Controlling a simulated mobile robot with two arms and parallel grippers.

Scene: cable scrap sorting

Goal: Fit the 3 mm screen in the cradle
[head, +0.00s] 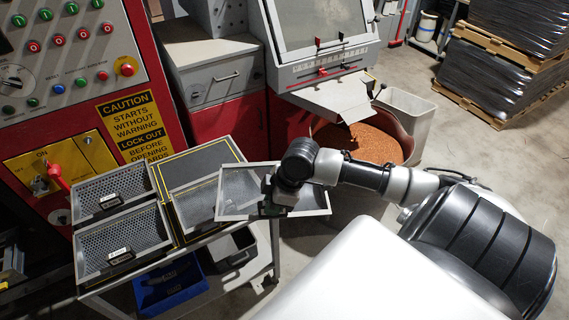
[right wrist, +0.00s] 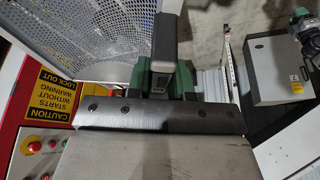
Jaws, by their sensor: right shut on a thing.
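My right gripper (head: 272,207) is shut on a metal-framed mesh screen (head: 232,210) and holds it over the right end of the rack. In the right wrist view, the green-padded fingers of my right gripper (right wrist: 160,82) close on the screen's dark handle, with the screen's mesh (right wrist: 85,30) beyond. No size marking can be read on it. Two other framed mesh screens lie on the rack at left, an upper one (head: 112,190) and a lower one (head: 122,240). I cannot tell for certain which part is the cradle. My left gripper is not in view.
A machine with a sloped panel and red clamps (head: 318,62) stands behind. A drum of orange granules (head: 365,143) is beneath its chute. A blue bin (head: 170,285) and a grey bin (head: 232,250) sit under the rack. A red control cabinet (head: 150,60) borders the left.

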